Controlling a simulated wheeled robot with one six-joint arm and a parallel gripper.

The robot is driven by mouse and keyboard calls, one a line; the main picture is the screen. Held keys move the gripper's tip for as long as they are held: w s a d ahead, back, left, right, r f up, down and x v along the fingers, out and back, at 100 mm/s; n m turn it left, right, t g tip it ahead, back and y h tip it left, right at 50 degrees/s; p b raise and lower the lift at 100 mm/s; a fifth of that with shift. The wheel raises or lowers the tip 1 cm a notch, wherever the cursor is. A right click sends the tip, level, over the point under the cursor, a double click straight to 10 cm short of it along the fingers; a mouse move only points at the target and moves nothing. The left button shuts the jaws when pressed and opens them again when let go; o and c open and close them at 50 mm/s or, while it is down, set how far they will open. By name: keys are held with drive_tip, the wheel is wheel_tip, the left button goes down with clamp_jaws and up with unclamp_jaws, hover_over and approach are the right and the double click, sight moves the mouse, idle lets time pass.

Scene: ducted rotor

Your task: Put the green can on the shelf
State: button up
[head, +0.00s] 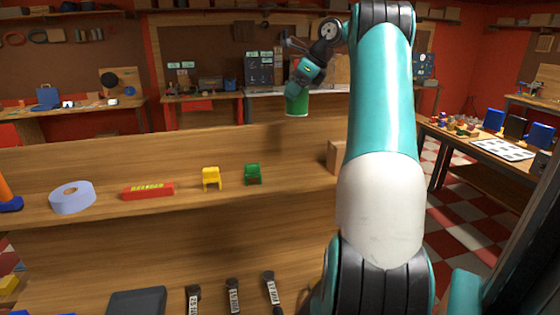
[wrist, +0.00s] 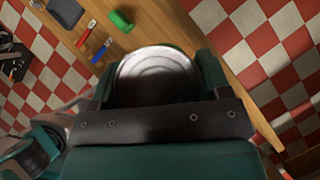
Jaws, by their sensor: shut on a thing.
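The green can (head: 297,105) hangs upright from my gripper (head: 298,88) in the head view, in the air above and behind the shelf's upper edge. My gripper is shut on it. In the wrist view, the can's round silver end (wrist: 155,75) sits between the two dark green fingers; the rest of the can is hidden. The wooden shelf (head: 110,208) runs across the head view in front of me, below the can, with the can apart from it.
On the shelf stand a tape roll (head: 72,197), a red box (head: 148,191), a yellow chair (head: 211,178), a green chair (head: 253,174) and a brown box (head: 335,157). Bare board lies between the green chair and brown box. Screwdrivers (wrist: 86,33) lie on wood in the wrist view.

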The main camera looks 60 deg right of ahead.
drive_tip(key=shift+f+b, duration=3.2)
drive_tip(key=shift+f, duration=6.55)
drive_tip(key=o, duration=0.9)
drive_tip(key=shift+f, duration=0.1)
